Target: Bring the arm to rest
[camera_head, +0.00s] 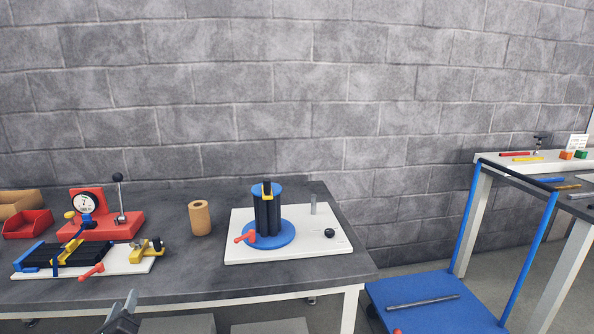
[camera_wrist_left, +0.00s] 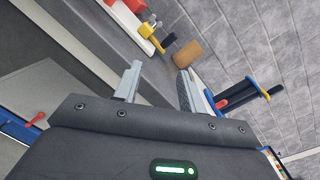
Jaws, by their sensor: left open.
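My left gripper (camera_head: 124,310) shows at the bottom edge of the head view, low in front of the table's front edge. In the left wrist view its two grey fingers (camera_wrist_left: 158,72) are spread apart with nothing between them. It is apart from everything on the table. Most of the left arm is outside the head view. My right gripper is in neither view.
The dark table (camera_head: 200,285) carries a red gauge stand (camera_head: 105,225), a black-and-blue fixture (camera_head: 65,255), a tan cylinder (camera_head: 200,217) and a white board (camera_head: 290,255) with a blue-and-black rack (camera_head: 267,212). A blue cart (camera_head: 430,312) stands at right.

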